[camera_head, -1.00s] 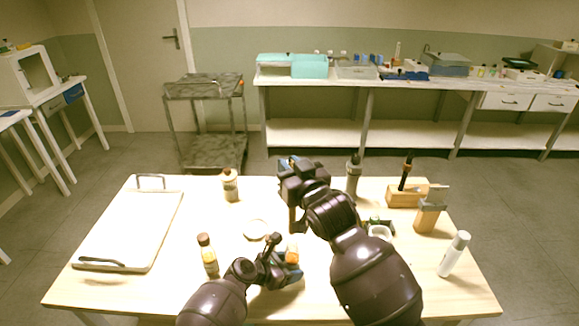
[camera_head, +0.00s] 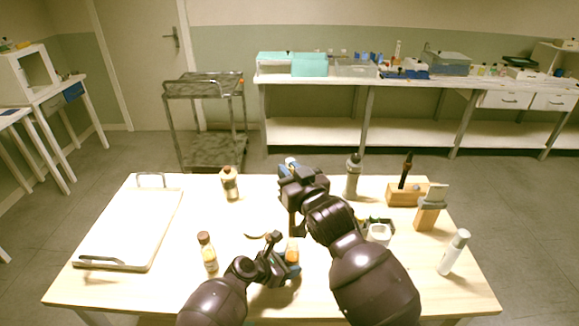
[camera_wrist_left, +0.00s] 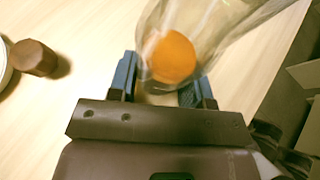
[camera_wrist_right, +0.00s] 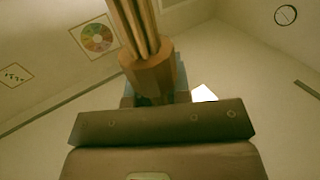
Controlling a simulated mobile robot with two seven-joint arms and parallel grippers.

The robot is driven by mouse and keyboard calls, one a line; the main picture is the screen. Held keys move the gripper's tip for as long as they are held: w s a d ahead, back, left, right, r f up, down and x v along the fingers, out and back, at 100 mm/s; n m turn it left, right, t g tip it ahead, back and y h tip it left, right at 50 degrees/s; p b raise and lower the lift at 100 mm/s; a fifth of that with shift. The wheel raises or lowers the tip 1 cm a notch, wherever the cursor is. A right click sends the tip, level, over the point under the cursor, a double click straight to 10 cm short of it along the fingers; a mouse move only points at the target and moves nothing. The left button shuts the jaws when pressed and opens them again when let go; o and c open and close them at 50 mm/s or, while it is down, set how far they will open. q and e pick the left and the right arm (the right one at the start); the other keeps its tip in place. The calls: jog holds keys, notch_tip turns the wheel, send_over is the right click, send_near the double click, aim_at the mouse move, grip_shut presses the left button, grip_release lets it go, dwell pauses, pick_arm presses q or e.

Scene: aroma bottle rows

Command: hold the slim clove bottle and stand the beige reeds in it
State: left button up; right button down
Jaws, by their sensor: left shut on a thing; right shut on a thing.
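My left gripper (camera_head: 280,258) is low over the table's front middle, shut on a clear bottle with orange at its base (camera_head: 292,252), presumably the slim clove bottle. The left wrist view shows its glass wall (camera_wrist_left: 210,30) between the blue fingertips (camera_wrist_left: 160,85); it slants across that picture. My right gripper (camera_head: 290,168) is raised above the table's far edge. In the right wrist view it (camera_wrist_right: 155,90) is shut on a brown faceted piece with beige-brown reeds (camera_wrist_right: 135,22) extending from it. The reeds are apart from the bottle and barely show in the head view.
A brown-capped bottle (camera_head: 208,252) stands left of my left gripper, another bottle (camera_head: 229,184) behind it. A white tray (camera_head: 128,228) lies left. A grey bottle (camera_head: 353,177), wooden blocks (camera_head: 403,198) and a white bottle (camera_head: 453,252) stand right.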

send_over(290, 221)
jog(key=w, duration=0.2)
jog(key=shift+f, duration=2.6)
jog(key=shift+f, duration=5.05)
jog(key=c, duration=1)
grip_release()
